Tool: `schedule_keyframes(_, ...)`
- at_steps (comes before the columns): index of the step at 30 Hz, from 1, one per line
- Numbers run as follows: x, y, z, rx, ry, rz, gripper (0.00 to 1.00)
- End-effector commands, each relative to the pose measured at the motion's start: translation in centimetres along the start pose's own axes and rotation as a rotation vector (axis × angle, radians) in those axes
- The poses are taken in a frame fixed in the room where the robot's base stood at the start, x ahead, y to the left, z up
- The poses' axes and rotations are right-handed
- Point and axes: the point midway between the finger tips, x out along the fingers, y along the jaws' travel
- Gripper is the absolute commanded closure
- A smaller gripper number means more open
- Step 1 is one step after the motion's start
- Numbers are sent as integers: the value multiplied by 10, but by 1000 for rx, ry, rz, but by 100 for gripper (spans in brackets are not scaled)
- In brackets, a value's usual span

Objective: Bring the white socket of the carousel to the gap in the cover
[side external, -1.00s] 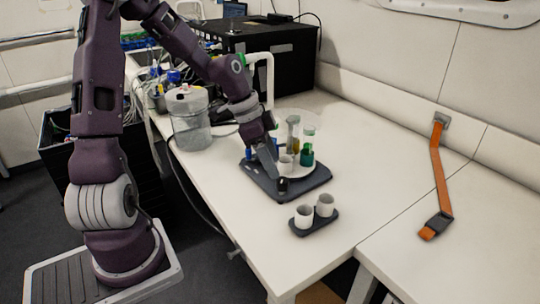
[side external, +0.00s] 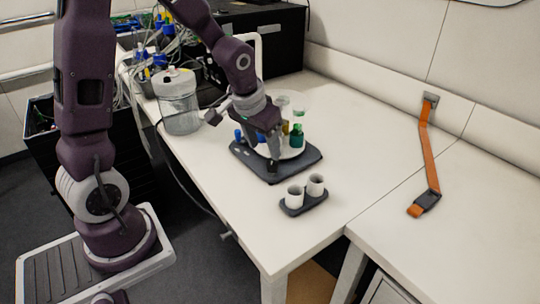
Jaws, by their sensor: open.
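The carousel stands on a dark base plate (side external: 306,166) on the white table. Its pale round disc (side external: 292,153) carries a green vial (side external: 296,138) and an amber one (side external: 285,127). A blue piece (side external: 238,135) shows at its left. A clear round cover (side external: 292,102) shows above the back of the disc; I cannot make out its gap. My gripper (side external: 273,154) is open and points down over the front of the carousel, close to a small black knob (side external: 272,167). Contact with the knob cannot be told. The white socket is not distinguishable; my gripper hides part of the disc.
Two white cups (side external: 294,197) (side external: 316,185) stand in a dark holder in front of the carousel. A clear canister (side external: 179,105) stands at the left, a black box (side external: 275,45) behind. An orange strap (side external: 428,155) lies at the right. The table right of the carousel is clear.

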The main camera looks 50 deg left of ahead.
Motion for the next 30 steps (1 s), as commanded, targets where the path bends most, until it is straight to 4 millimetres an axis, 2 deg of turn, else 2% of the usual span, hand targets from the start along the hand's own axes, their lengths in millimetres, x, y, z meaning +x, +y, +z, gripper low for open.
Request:
schedule_keyframes(5, -6, 6, -3, -162, 55, -23, 48)
schedule_keyframes(16, 55, 5, -7, -178, 54, -25, 48)
schedule_keyframes(19, 62, 4, -8, -178, 57, -24, 48)
schedule_keyframes(26, 63, 4, -8, -178, 57, -23, 48)
schedule_keyframes(30, 63, 4, -8, -178, 57, -23, 76)
